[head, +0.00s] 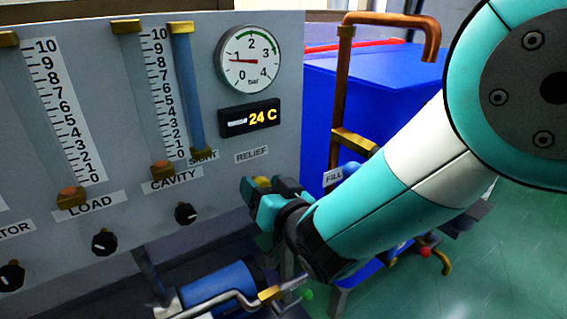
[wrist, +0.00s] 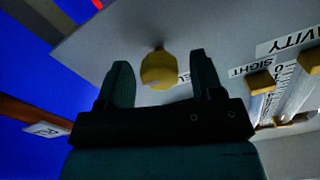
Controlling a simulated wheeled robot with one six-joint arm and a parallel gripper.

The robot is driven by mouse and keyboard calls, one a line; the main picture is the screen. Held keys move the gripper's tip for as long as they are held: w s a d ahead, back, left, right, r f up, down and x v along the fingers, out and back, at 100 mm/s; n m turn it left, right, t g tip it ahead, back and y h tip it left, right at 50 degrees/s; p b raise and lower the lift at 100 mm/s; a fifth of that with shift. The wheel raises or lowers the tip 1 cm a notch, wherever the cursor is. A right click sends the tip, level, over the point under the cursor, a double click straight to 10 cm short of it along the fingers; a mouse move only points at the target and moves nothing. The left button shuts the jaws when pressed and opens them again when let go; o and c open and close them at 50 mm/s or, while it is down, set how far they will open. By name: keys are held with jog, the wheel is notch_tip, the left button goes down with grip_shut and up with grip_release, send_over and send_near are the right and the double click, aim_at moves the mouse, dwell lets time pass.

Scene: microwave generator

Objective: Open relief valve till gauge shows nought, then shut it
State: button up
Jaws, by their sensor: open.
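The relief valve's yellow knob (wrist: 158,70) sits on the grey panel, between the two fingers of my open gripper (wrist: 160,88) in the wrist view. A gap shows on each side of the knob. In the head view my gripper (head: 257,190) is at the panel below the RELIEF label (head: 251,155), with a bit of the yellow knob (head: 262,182) showing beyond it. The round pressure gauge (head: 249,59), marked 0 to 4 bar, has its needle pointing left, close to the 1 mark and below the green band.
Black knobs (head: 185,213) line the panel (head: 205,90) to the left. A blue cylinder with a bent pipe (head: 222,285) lies below my gripper. A copper pipe (head: 342,90) and a blue tank (head: 372,85) stand to the right of the panel.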

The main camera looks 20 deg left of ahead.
jog(key=shift+w+a, duration=0.35)
jog(key=shift+a, duration=0.1)
jog(key=c, duration=0.9)
jog(key=shift+c, duration=0.2)
